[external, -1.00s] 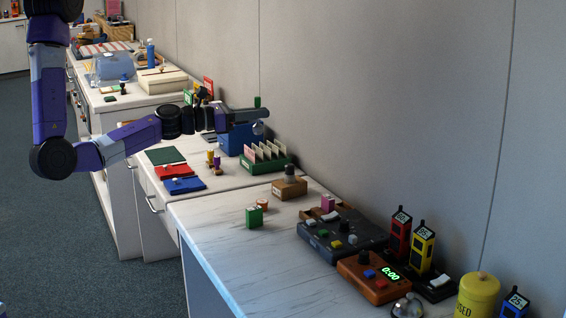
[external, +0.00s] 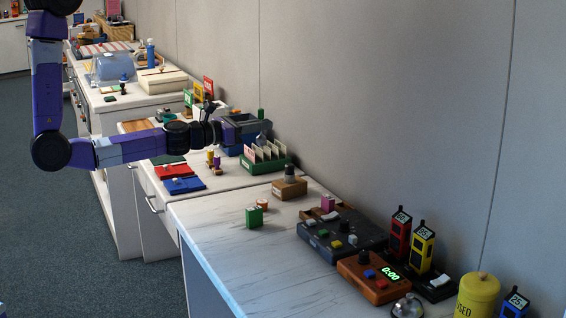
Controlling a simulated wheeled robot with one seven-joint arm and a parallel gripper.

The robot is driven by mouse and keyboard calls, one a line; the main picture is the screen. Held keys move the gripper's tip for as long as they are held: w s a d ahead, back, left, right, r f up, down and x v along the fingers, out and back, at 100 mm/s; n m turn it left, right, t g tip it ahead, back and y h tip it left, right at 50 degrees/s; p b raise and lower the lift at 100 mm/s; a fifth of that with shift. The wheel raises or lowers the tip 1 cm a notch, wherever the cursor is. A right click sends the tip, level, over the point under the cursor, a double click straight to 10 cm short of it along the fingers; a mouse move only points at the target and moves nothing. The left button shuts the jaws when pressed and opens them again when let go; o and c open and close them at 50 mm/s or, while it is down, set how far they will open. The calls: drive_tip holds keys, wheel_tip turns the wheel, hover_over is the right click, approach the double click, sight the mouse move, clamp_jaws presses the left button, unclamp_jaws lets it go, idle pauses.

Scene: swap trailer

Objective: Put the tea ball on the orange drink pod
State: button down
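My gripper (external: 255,127) is over the middle counter, close to the wall. A small silver ball, which looks like the tea ball (external: 261,138), hangs just under the fingertips, with a green block-like piece (external: 261,113) sticking up above them. The gripper appears shut on this piece; the contact is too small to see clearly. A small round orange-brown item with a pale top, possibly the orange drink pod (external: 262,204), stands on the near counter beside a green box. It is well below and in front of the gripper, apart from it.
A blue box (external: 232,150) is under the gripper, partly hidden. A green rack (external: 264,162) with upright cards stands in front of it. The green box (external: 254,217) and a wooden block with a dark knob (external: 289,186) flank the orange-brown item. The near counter's front left is clear.

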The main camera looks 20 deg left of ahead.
wheel_tip(320, 180, down, 17)
drive_tip(key=b, duration=1.4)
drive_tip(key=shift+r, duration=0.1)
drive_tip(key=shift+f+b, duration=0.25)
drive_tip(key=shift+b, duration=0.1)
drive_tip(key=c, duration=1.6)
unclamp_jaws()
drive_tip(key=shift+r, duration=0.2)
drive_tip(key=b+v, duration=0.3)
drive_tip(key=v, duration=0.7)
drive_tip(key=shift+s+a+f, duration=0.1)
drive_tip(key=shift+s+a, duration=0.05)
drive_tip(key=shift+b+v, duration=0.4)
drive_tip(key=shift+v, duration=0.45)
drive_tip(key=shift+r, duration=0.2)
